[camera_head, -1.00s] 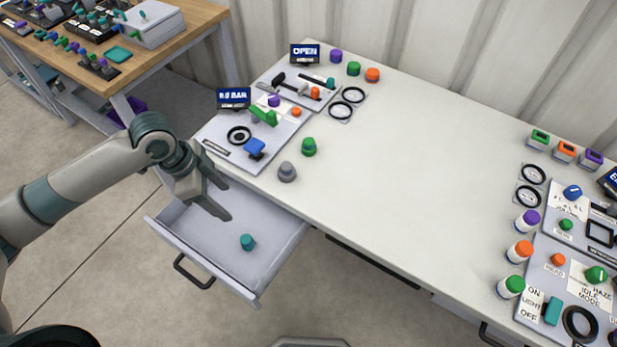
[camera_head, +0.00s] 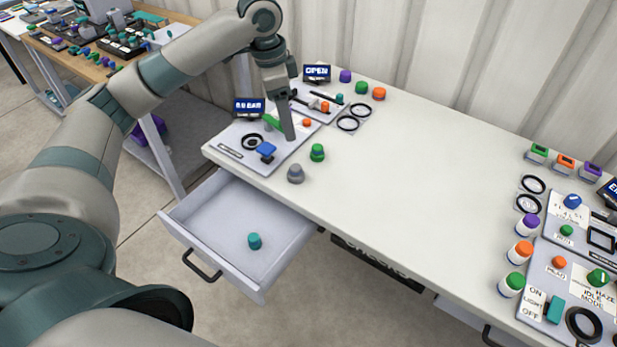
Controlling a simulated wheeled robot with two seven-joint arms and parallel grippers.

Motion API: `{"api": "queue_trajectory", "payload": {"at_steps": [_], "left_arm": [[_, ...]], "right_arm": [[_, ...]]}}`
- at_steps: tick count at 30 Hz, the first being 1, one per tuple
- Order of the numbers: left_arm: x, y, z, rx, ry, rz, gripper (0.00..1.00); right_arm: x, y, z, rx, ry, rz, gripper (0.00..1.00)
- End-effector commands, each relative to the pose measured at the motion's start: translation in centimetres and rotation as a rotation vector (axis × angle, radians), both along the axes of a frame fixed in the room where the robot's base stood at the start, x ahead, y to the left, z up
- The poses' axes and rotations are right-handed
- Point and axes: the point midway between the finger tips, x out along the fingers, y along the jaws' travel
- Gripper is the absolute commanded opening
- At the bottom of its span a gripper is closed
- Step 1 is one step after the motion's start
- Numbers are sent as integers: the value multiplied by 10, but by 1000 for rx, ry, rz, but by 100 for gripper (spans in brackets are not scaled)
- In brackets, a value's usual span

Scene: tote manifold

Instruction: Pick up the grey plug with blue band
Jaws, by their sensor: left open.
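A grey plug (camera_head: 296,174) stands upright on the white table near its front left edge; a blue band cannot be made out on it at this size. My left gripper (camera_head: 287,134) is open and empty, pointing down above the front left panel, behind the grey plug and apart from it. Its fingers overlap in this view and hide part of the panel. My right gripper is not in view.
A green plug (camera_head: 317,152) stands just behind the grey one. The panel (camera_head: 222,146) carries a blue knob (camera_head: 266,149) and a green lever. Below, an open drawer (camera_head: 205,213) holds a teal plug (camera_head: 254,241). The table's middle (camera_head: 430,170) is clear.

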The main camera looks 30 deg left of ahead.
Motion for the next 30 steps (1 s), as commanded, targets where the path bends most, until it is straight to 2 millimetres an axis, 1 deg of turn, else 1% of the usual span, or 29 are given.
{"api": "queue_trajectory", "payload": {"at_steps": [3, 8, 11, 14, 17, 27, 30], "left_arm": [[0, 0, 0, 0, 0, 0, 59], [0, 0, -1, 0, 0, -1, 59], [0, -1, -5, 0, 1, -1, 59], [1, -2, -14, 0, 3, 0, 59], [2, -3, -27, 0, 4, 0, 59], [7, -10, -87, -1, 4, -1, 59], [9, -12, -102, -1, 2, 0, 59]], "right_arm": [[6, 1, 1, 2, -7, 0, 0], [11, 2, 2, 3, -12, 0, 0], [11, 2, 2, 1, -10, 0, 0], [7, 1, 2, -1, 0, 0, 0], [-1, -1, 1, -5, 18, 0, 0], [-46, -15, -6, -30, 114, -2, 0], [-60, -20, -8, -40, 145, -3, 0]]}}
